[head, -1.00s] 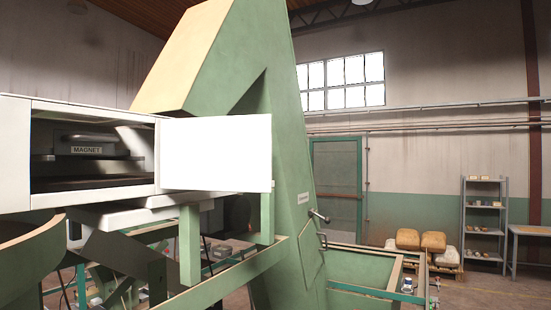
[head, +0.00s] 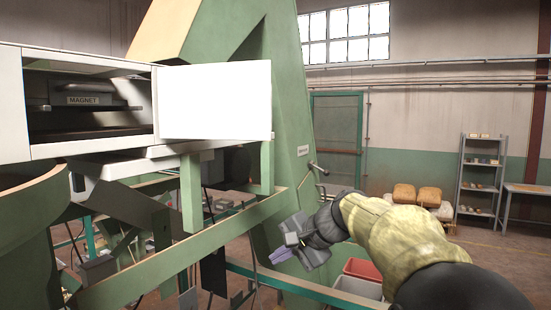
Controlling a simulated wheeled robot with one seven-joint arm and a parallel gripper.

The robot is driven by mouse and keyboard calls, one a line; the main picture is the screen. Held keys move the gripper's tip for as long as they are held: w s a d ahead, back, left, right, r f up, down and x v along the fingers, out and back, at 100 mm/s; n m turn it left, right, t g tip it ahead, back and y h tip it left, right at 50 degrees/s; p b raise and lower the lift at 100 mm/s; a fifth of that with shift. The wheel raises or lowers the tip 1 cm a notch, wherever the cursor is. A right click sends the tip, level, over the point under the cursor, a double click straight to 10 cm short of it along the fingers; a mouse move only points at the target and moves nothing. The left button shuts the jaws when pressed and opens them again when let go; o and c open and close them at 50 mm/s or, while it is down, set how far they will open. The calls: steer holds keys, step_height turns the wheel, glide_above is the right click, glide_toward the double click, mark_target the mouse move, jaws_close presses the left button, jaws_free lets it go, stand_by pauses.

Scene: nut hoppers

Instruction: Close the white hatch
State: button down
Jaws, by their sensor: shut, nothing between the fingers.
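The white hatch (head: 215,101) stands swung open to the right of the white box (head: 15,105), its flat face towards me. The box's opening shows a dark inside with a bar labelled MAGNET (head: 82,100). My gripper (head: 280,256) is at the lower middle right, below and to the right of the hatch and apart from it. Its fingers are shut and empty, pointing left. My arm comes in from the lower right corner.
A green machine frame with a slanted beam (head: 170,255) runs below the hatch, left of my gripper. A tall green housing (head: 283,110) stands behind the hatch. A red bin (head: 362,269) sits behind my arm. Shelves (head: 482,180) and sacks are far right.

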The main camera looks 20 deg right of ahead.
steer(key=d+r+t+y, duration=0.3)
steer(key=r+y, duration=0.1)
steer(key=r, duration=1.5)
steer(key=s+d+r+n+y, duration=0.1)
steer(key=s+r+y, duration=0.1)
steer(key=s+r, duration=0.2)
steer(key=s+d+r+n+y, duration=0.1)
steer(key=s+r, duration=0.3)
steer(key=r, duration=0.5)
steer(key=shift+s+n+y, duration=0.15)
steer(key=shift+n+y, duration=0.35)
steer(key=shift+y, duration=0.2)
steer(key=shift+a, duration=0.1)
steer(key=p+x, duration=0.4)
steer(key=x, duration=0.6)
steer(key=shift+s+f+p, duration=0.1)
steer(key=shift+s+p, duration=0.35)
steer(key=shift+s, duration=1.45)
steer(key=shift+d, duration=0.25)
